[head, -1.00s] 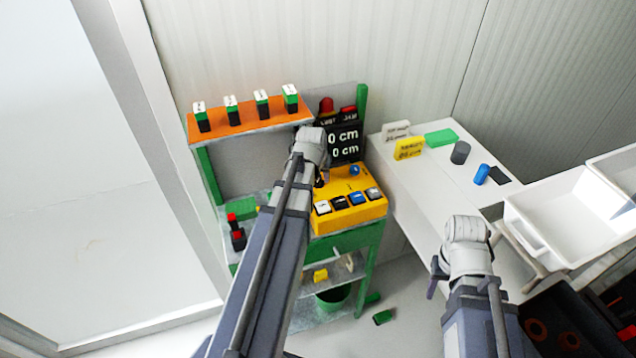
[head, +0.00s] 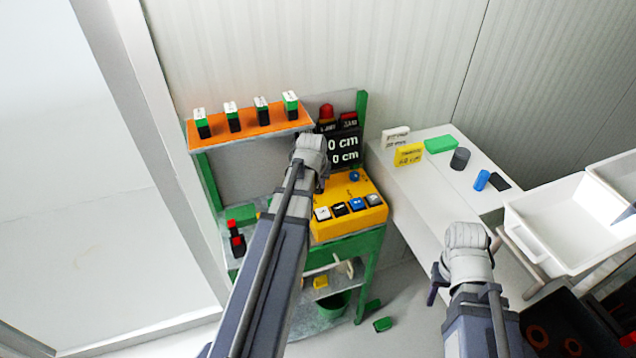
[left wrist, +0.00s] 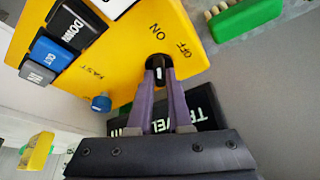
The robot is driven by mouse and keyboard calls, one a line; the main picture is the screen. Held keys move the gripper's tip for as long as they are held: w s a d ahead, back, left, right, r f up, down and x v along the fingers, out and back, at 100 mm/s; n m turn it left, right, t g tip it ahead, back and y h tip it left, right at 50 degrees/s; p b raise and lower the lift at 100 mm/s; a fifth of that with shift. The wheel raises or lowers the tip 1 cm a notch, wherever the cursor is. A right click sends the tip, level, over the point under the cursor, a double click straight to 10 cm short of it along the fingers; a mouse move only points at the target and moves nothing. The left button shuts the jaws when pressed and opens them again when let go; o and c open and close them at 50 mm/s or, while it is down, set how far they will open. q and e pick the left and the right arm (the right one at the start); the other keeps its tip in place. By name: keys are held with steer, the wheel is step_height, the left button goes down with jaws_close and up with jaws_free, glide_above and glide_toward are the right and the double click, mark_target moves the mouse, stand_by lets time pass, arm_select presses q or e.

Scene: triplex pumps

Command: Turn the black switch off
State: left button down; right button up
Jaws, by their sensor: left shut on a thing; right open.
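The black switch (left wrist: 159,64) is a round knob with a white mark on the yellow control panel (left wrist: 120,60). ON and OFF are printed beside it. In the left wrist view, my left gripper (left wrist: 160,80) has its two fingers shut on the switch. In the head view my left arm hides the switch, while the panel (head: 340,228) shows to the right of the arm. My right gripper (head: 436,284) is open and empty, low beside the white table, away from the panel.
The panel also carries a blue knob (left wrist: 101,103) and several push buttons (head: 356,205). A black display (head: 345,148) stands behind it. An orange shelf (head: 250,132) with several labelled blocks is above left. A white table (head: 425,190) stands at right with a white bin (head: 560,228).

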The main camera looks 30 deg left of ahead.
arm_select(q)
steer(key=shift+m+h, duration=0.6)
steer(key=shift+m, duration=1)
steer(key=c, duration=0.8)
jaws_free()
steer(key=shift+c, duration=0.2)
steer(key=shift+r, duration=0.15)
steer(key=p+v, duration=0.7)
steer(key=shift+s+r, duration=0.2)
steer(key=shift+s, duration=0.05)
